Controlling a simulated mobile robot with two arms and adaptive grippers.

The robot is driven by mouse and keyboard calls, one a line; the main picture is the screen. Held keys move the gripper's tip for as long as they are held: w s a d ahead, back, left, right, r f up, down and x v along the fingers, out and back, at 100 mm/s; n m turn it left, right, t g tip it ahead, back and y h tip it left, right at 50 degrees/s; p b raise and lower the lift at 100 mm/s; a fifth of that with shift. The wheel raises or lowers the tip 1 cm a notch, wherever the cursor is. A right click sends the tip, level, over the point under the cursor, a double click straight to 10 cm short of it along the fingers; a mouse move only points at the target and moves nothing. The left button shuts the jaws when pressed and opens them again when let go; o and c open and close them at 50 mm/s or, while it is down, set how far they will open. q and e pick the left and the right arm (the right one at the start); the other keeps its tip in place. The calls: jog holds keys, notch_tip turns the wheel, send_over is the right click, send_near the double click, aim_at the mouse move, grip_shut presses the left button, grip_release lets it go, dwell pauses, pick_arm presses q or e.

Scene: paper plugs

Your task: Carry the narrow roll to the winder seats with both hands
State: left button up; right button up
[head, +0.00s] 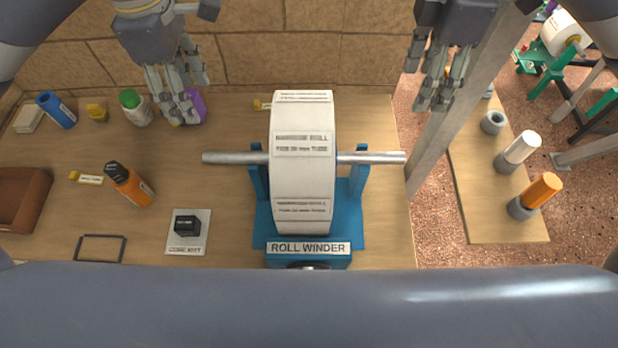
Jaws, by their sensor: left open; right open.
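The narrow roll (303,180) is a white paper roll with printed labels. A grey bar (236,158) runs through it and sticks out on both sides. It rests on the blue roll winder (308,250), with the bar across the winder's side posts. The exact contact at the seats is partly hidden by the roll. My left gripper (180,105) is open above the table's back, left of the roll, apart from the bar. My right gripper (432,92) is open above and to the right of the bar's right end. Both are empty.
The wooden table (230,220) carries an orange bottle (130,184), a green-capped bottle (135,108), a purple item (197,106), a core nest (188,234) and a brown tray (20,200). A grey post (445,125) stands right of the table. A side board (490,190) holds several plugs.

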notch_tip(320, 180, up, 4)
jog(key=p, duration=0.4)
jog(key=shift+p, duration=0.3)
dwell(0.3)
